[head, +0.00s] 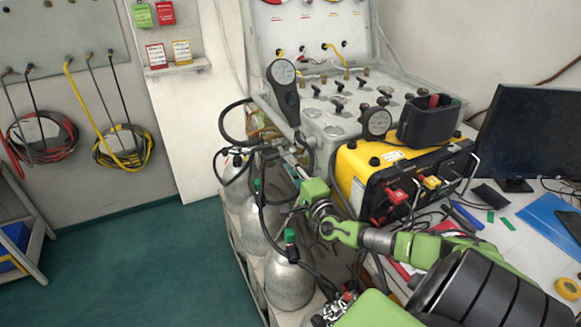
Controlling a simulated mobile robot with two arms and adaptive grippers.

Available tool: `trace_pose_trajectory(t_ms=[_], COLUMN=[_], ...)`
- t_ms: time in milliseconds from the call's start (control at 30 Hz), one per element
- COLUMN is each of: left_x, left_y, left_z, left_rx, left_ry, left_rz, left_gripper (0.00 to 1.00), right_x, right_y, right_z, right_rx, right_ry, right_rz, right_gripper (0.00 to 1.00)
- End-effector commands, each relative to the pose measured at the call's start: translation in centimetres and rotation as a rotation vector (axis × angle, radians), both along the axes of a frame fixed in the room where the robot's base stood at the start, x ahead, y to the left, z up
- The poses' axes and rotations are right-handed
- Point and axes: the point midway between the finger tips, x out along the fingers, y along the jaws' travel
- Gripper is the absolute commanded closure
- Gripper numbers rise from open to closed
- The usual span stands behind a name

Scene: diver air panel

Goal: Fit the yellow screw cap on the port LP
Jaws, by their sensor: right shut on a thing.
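My right gripper (288,155) is at the end of the green and black arm that reaches in from the lower right. It is over the gas cylinders, beside the left edge of the panel console. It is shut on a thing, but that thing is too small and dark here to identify. I cannot make out the yellow screw cap. I cannot tell which fitting is the port LP; hoses and my arm cover part of this area.
The panel console (313,92) with gauges and valves is behind. A yellow and black case (352,172) stands close to the right of the arm. A monitor (530,135) is far right. Green floor lies open at left.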

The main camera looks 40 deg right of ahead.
Motion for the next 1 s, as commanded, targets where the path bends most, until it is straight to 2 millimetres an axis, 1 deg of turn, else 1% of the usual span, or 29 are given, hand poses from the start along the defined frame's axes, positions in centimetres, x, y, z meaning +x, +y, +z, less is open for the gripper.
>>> trace_pose_trajectory(t_ms=[33, 167, 200, 233, 267, 567, 667, 767, 867, 1000], left_x=[0.0, 0.0, 0.0, 0.0, 0.0, 0.0, -0.1, -0.1, 0.0, 0.0], left_y=[0.0, 0.0, 0.0, 0.0, 0.0, 0.1, 0.1, 0.1, 0.0, 0.0], left_z=[0.0, 0.0, 0.0, 0.0, 0.0, 0.0, 0.0, 0.0, 0.0, 0.0], left_rx=[0.000, 0.000, 0.000, 0.000, 0.000, 0.001, 0.001, 0.001, 0.000, 0.000], left_ry=[0.000, 0.000, 0.000, 0.000, 0.000, 0.000, 0.001, 0.001, 0.000, 0.000], left_rz=[0.000, 0.000, 0.001, 0.001, 0.001, 0.001, 0.002, 0.001, 0.001, 0.001], left_gripper=[0.64, 0.64, 0.64, 0.64, 0.64, 0.64, 0.64, 0.64, 0.64, 0.64], right_x=[0.0, 0.0, 0.0, 0.0, 0.0, 0.0, -0.3, -1.2, -2.7, -5.3], right_y=[-0.3, -0.3, -0.3, -0.3, -0.3, -0.2, -0.1, 0.2, 0.7, 1.5], right_z=[0.1, 0.2, 0.2, 0.2, 0.2, 0.1, 0.0, -0.2, -0.4, -0.8], right_rx=[-0.001, -0.002, -0.002, -0.002, -0.002, -0.001, -0.001, -0.002, 0.000, -0.001], right_ry=[-0.003, -0.003, -0.003, -0.003, -0.003, -0.002, -0.001, 0.000, 0.002, 0.003], right_rz=[-0.005, -0.007, -0.007, -0.007, -0.007, -0.004, -0.004, -0.003, -0.002, -0.002], right_gripper=[1.00, 1.00, 0.77, 0.69, 0.65, 0.65, 0.65, 0.65, 0.65, 0.65])
